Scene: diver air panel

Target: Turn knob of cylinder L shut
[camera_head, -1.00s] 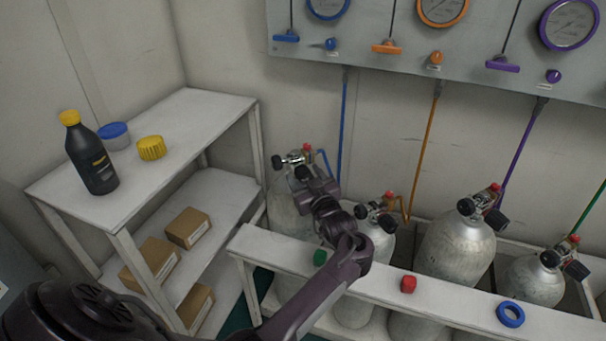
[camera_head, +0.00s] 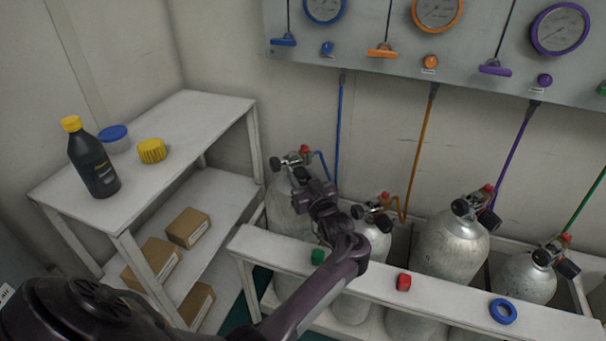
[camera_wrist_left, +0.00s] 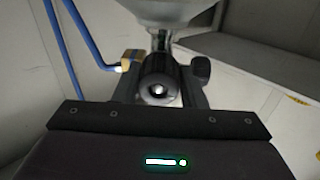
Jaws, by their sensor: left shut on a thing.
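The leftmost grey cylinder (camera_head: 280,207), with the blue hose at its valve, stands behind the white rail; I take it as cylinder L. My left gripper (camera_head: 308,180) is at its valve in the head view and covers part of it. In the left wrist view, a dark ribbed knob (camera_wrist_left: 159,80) with a bright centre sits between the fingers of my left gripper (camera_wrist_left: 160,92), which is shut on it. A second black knob (camera_wrist_left: 201,69) shows to the right, outside the fingers. How far the held knob is turned cannot be told. My right gripper is not in view.
Several other cylinders, one of them (camera_head: 450,245) with an orange valve hose nearby, stand to the right. The white rail (camera_head: 450,302) in front carries a green cap, a red cap (camera_head: 404,282) and a blue ring (camera_head: 503,311). A shelf (camera_head: 185,130) stands left; the gauge panel (camera_head: 360,40) hangs above.

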